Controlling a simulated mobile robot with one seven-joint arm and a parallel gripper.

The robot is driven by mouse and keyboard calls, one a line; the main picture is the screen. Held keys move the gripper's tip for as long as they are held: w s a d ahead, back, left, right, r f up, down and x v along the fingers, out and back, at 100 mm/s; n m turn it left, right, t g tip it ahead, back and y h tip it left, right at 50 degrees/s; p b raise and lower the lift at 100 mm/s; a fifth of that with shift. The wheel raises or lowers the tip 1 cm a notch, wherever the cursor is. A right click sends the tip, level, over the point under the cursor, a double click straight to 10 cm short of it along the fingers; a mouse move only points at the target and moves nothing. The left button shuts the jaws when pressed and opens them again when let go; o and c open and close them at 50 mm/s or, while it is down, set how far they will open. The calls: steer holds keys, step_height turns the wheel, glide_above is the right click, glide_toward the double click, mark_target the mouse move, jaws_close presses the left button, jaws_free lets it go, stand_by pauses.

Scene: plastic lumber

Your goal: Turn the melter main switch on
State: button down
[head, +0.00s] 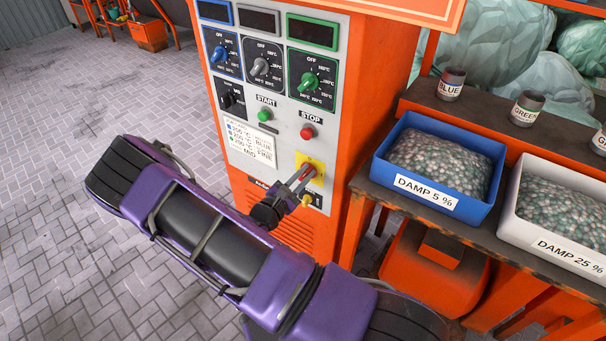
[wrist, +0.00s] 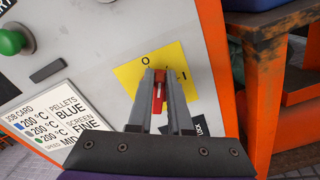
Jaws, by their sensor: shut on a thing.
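The melter's main switch is a red handle (head: 307,170) on a yellow plate (head: 318,164), low on the right of the grey control panel (head: 268,120). In the wrist view the red handle (wrist: 158,91) stands between my two grey fingers, and the yellow plate (wrist: 133,75) shows an O mark above left and an I mark to the right. My gripper (head: 306,173) is shut on the handle; it also shows in the wrist view (wrist: 159,78). The handle points up in the wrist view, near the O; its exact setting is partly hidden by the fingers.
A green start button (head: 264,115) and red stop button (head: 307,132) sit above the switch. A bench to the right holds a blue tray (head: 425,201) and a white tray (head: 545,243) of pellets. Open paved floor lies left.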

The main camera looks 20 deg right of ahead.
steer(key=m+b, duration=0.2)
steer(key=m, duration=0.2)
steer(key=f+m+b, duration=0.1)
steer(key=m+b, duration=0.1)
steer(key=m, duration=0.2)
steer(key=s+f+m+b, duration=0.1)
steer(key=m, duration=0.3)
steer(key=shift+d+f+b, duration=0.2)
steer(key=shift+d+b, duration=0.15)
steer(key=shift+b, duration=0.05)
stand_by(0.3)
steer(key=c, duration=0.8)
jaws_free()
steer(key=shift+c, duration=0.2)
steer(key=shift+s, duration=0.1)
steer(key=v, duration=1.7)
steer(key=shift+a, duration=0.2)
